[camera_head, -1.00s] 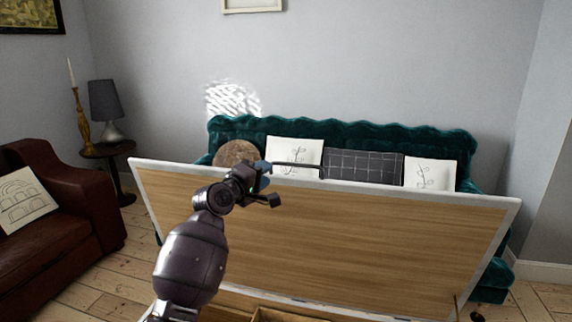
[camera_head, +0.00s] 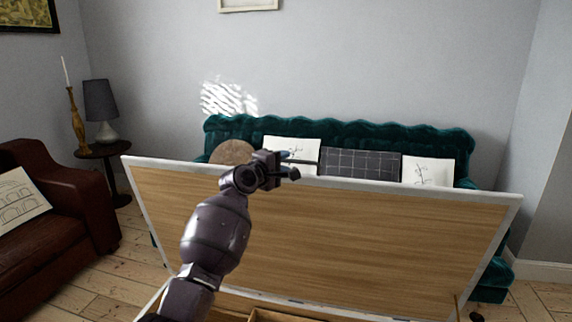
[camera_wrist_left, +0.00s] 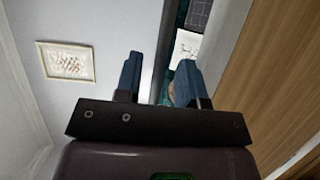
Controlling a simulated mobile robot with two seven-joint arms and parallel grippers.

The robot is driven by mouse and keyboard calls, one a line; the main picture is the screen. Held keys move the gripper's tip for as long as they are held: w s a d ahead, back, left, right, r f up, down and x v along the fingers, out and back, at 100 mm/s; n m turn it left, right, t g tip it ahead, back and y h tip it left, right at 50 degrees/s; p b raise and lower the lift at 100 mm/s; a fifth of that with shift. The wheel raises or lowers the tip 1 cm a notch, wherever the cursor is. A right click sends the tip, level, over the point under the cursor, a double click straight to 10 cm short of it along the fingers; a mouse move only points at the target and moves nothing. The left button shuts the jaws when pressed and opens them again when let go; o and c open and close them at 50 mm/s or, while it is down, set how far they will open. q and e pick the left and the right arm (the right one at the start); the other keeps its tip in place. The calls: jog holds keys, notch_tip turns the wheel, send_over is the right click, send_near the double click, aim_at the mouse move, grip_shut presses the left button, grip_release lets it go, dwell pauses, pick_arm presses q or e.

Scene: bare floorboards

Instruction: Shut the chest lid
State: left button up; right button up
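The chest lid (camera_head: 370,235) stands raised across the middle of the head view, its wooden inner face with a white border towards me. The chest's own box (camera_head: 275,315) shows only as a strip at the bottom edge. My left gripper (camera_head: 305,168) is at the lid's top edge, left of its middle; whether it touches cannot be told. In the left wrist view its two fingers (camera_wrist_left: 160,75) stand apart with nothing seen held between them. The lid (camera_wrist_left: 275,75) is to the right of the fingers there. My right gripper is not in view.
A green sofa (camera_head: 340,132) with cushions stands close behind the lid. A brown leather armchair (camera_head: 65,215) is at the left, by a side table (camera_head: 103,152) with a lamp and candlestick. Bare floorboards (camera_head: 110,268) lie between armchair and chest.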

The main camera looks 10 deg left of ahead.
pick_arm(q)
jog(key=shift+x, duration=0.8)
grip_shut()
